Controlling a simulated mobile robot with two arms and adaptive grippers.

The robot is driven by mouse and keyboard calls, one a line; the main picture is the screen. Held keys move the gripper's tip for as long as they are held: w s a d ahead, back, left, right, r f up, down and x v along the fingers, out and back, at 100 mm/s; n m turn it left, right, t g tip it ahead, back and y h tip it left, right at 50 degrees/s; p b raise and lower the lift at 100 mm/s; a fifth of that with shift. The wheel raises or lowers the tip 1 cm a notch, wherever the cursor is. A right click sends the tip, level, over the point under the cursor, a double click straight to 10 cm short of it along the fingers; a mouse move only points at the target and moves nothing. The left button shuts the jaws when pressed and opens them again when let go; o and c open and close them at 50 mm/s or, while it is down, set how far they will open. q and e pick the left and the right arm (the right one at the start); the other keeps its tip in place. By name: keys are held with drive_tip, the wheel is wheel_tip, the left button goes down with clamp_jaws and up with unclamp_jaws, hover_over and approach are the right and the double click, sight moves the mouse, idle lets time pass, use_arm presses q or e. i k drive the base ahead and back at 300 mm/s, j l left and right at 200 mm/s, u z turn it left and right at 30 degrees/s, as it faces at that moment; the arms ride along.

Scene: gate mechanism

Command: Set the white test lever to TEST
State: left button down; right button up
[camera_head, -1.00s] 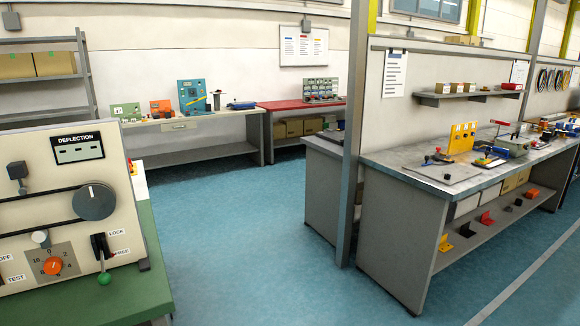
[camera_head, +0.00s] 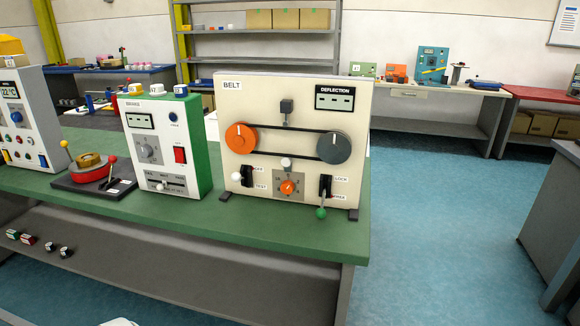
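The cream BELT panel (camera_head: 292,100) stands upright on the green-topped bench, right of centre. The white test lever (camera_head: 236,177) is at the panel's lower left, a white ball beside a dark plate, with labels OFF and TEST to its right. I cannot clearly tell which label it is set to. The panel also carries an orange pulley (camera_head: 241,138), a grey pulley (camera_head: 334,148), a black belt, an orange dial (camera_head: 288,187), a DEFLECTION display (camera_head: 334,102) and a green-knobbed lever (camera_head: 321,212) by LOCK and FREE.
Left of the panel on the green bench (camera_head: 300,238) stand a white-and-green box (camera_head: 158,125) with a red switch and a red-handled device (camera_head: 92,170). A lower shelf holds small parts. Blue floor (camera_head: 440,230) is open to the right; another bench is at the right edge.

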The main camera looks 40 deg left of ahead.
sight(236, 176)
drive_tip(key=u, duration=1.75)
